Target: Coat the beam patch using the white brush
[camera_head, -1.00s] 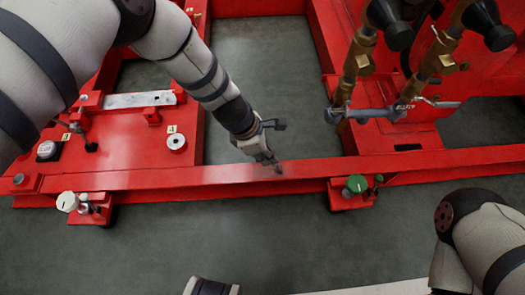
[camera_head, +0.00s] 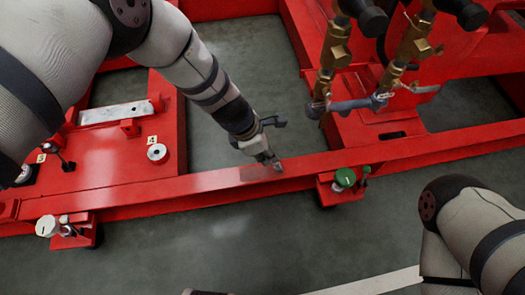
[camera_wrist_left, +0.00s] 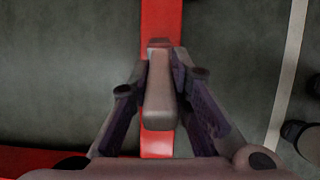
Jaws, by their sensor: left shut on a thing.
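My left gripper (camera_head: 268,155) is low over the long red beam (camera_head: 130,198), near its middle. It is shut on a pale block-like piece, which I take to be the white brush (camera_wrist_left: 160,100), gripped between both fingers in the left wrist view. Its lower end seems to be at the beam top, but I cannot tell whether it touches. A duller, darker patch (camera_head: 258,173) shows on the beam top beside the fingertips. The gripper partly hides the brush in the head view. My right arm is at the lower right; its gripper is out of view.
A white-capped pot (camera_head: 46,225) sits on a small red bracket at the beam's left. A green-capped pot (camera_head: 345,177) with a green-handled item (camera_head: 365,172) sits on another bracket right of the gripper. Brass valves (camera_head: 333,55) rise behind. Grey floor is clear in front.

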